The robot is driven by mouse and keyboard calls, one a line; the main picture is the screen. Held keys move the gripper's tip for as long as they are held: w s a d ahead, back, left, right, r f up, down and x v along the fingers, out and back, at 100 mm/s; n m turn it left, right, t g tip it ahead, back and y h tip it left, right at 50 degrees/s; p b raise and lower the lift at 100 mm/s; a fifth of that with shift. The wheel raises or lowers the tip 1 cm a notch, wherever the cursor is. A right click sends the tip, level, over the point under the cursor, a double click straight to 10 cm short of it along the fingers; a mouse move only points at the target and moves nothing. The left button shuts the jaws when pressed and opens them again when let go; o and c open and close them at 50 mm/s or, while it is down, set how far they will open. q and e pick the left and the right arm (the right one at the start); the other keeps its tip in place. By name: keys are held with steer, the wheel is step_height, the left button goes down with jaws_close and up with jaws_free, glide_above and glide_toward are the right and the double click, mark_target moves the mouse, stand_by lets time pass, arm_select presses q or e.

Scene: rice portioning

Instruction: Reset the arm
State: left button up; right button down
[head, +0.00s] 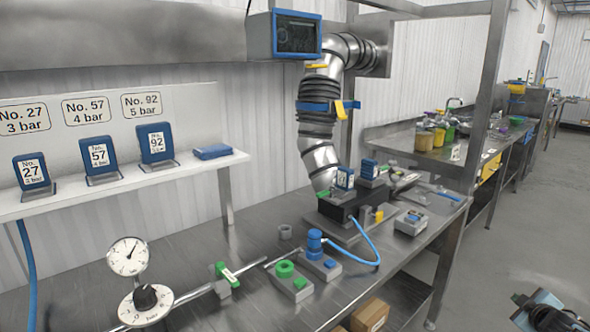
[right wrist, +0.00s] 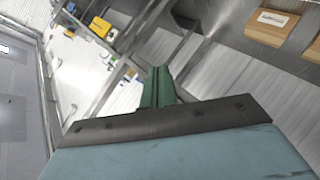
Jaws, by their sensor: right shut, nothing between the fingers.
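My right gripper (head: 522,303) is at the bottom right corner of the head view, out over the grey floor and to the right of the steel workbench (head: 265,243). In the right wrist view its green fingers (right wrist: 157,86) are together with nothing between them. The gripper touches nothing that I can see. My left gripper is not in either view.
The workbench holds a pressure gauge (head: 127,257), a green button box (head: 290,281), a blue-topped unit (head: 316,247) with a blue hose, and a black fixture (head: 350,203). A cardboard box (head: 369,316) sits below. A steel post (head: 462,180) rises at the bench's right. Floor right of the bench is clear.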

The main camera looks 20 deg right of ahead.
steer(key=s+d+f+n+g+h, duration=0.1)
steer(key=s+d+f+g, duration=0.2)
steer(key=s, duration=0.8)
steer(key=s+d+f+g, duration=0.1)
steer(key=s+f+g, duration=0.2)
steer(key=s+f, duration=0.55)
steer(key=s+d+f+n+g+h, duration=0.1)
steer(key=s+d+f+g, duration=0.15)
steer(key=s, duration=1.05)
steer(key=s+a+f+m+y, duration=0.1)
steer(key=s+a+f+y, duration=0.1)
steer(key=a+f, duration=0.75)
steer(key=s+a+f+m+g+y, duration=0.15)
steer(key=a+f, duration=0.35)
steer(key=a, duration=1)
steer(key=s+a+f+y, duration=0.25)
steer(key=a+f, duration=0.55)
steer(key=a, duration=0.4)
steer(key=a+f+y, duration=0.2)
steer(key=a, duration=1.6)
steer(key=shift+s+a+f+m+y, duration=0.2)
steer(key=shift+s+f+m+y, duration=0.15)
steer(key=shift+m+y, duration=0.1)
